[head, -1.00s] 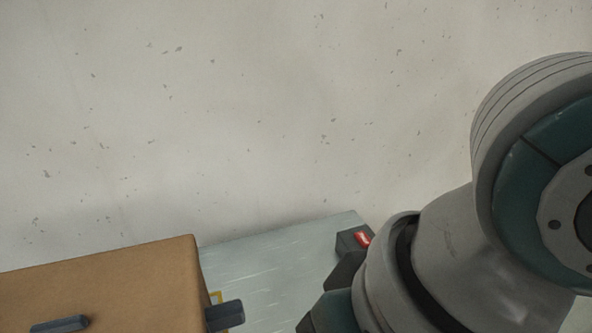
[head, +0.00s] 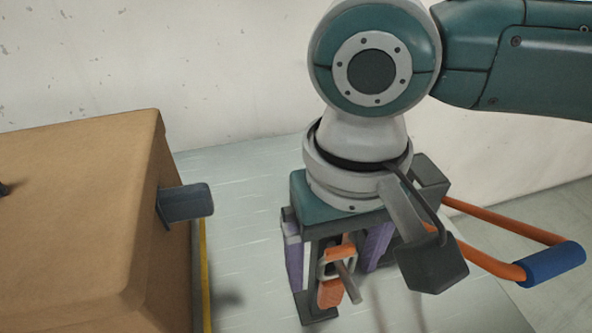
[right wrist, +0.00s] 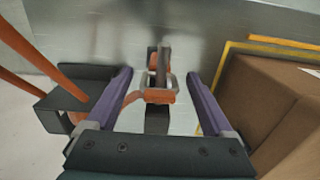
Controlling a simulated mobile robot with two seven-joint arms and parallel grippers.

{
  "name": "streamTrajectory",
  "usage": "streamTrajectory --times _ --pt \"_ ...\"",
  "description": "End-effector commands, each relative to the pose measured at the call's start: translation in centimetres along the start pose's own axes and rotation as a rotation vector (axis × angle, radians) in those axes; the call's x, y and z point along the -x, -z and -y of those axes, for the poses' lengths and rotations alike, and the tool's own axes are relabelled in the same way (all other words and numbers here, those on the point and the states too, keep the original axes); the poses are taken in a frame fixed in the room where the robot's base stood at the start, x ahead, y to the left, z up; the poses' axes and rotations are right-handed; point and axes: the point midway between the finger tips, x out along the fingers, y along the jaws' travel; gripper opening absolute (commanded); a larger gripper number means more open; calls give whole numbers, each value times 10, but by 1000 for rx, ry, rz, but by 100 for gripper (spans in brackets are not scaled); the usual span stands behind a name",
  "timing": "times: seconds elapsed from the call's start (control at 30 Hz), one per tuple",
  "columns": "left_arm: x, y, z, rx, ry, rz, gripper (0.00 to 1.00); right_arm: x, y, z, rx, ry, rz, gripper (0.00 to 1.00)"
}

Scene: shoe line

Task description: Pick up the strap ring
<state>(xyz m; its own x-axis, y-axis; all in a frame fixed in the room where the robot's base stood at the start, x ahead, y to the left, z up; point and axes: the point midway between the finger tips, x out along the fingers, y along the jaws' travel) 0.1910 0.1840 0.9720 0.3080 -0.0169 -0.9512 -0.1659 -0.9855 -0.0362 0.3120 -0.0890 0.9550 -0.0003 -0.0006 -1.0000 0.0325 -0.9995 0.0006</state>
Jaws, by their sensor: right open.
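The strap ring (head: 345,268) looks like a metal ring with an orange strap and a dark pin-like bar through it. It sits at the table's side of the box, partly hidden by my gripper. It also shows in the right wrist view (right wrist: 158,88), roughly midway between the fingers. My right gripper (head: 336,262) has purple finger pads and points down with its fingers spread, one on either side of the ring. In the wrist view the open fingers (right wrist: 158,78) show a gap to the ring on both sides. My left gripper is not in view.
A large brown box (head: 80,220) with a dark side tab (head: 186,203) stands at left, beside a yellow line. An orange tubular handle with a blue grip (head: 553,264) juts out at right, close to my gripper. The pale surface (head: 240,190) between box and gripper is clear.

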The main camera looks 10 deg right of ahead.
Motion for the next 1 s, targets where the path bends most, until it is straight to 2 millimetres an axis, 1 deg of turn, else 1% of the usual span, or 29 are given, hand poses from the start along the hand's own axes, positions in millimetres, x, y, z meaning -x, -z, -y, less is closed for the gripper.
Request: streamTrajectory --times 0.1,0.23,0.33,0.53,1.0 --pt "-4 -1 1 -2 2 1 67 -21 -2 -1 1 -2 2 87" --pt "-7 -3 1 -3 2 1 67 -39 -2 -1 2 -1 1 87" --pt "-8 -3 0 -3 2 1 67 -44 -2 -1 2 -1 0 87" --pt "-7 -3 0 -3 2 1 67 -44 -2 -1 2 0 -1 87" --pt "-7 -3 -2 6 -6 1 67 -44 -2 -1 2 0 0 34"
